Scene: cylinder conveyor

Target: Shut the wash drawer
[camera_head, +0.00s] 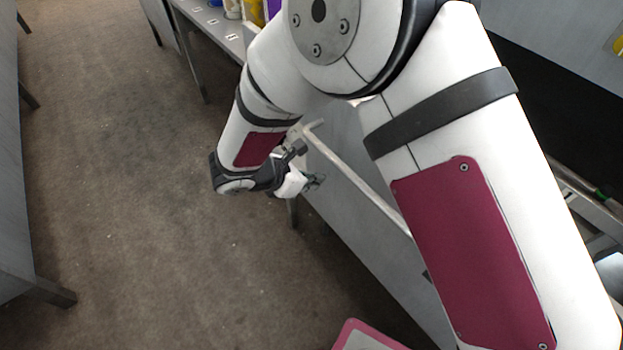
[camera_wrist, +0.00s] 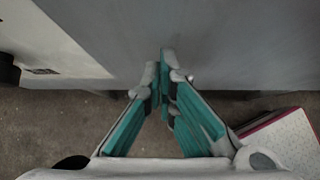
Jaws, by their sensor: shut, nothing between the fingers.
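The wash drawer appears to be the grey front panel (camera_head: 352,192) with a pale bar or rim along its top, running diagonally beside my arm in the head view. My arm hides much of it, so how far out it stands cannot be told. A grey panel (camera_wrist: 235,45) fills the top of the wrist view, likely the same front. My gripper (camera_head: 318,181) is shut and empty, close to this panel at its far end. In the wrist view the fingertips (camera_wrist: 164,72) are together and point at the panel; contact cannot be told.
A grey table (camera_head: 213,28) with small labels and several coloured containers stands at the back. Another grey bench (camera_head: 12,200) runs along the left edge. Brown floor (camera_head: 130,180) between them is clear. A pale surface (camera_wrist: 50,45) lies at the wrist view's left.

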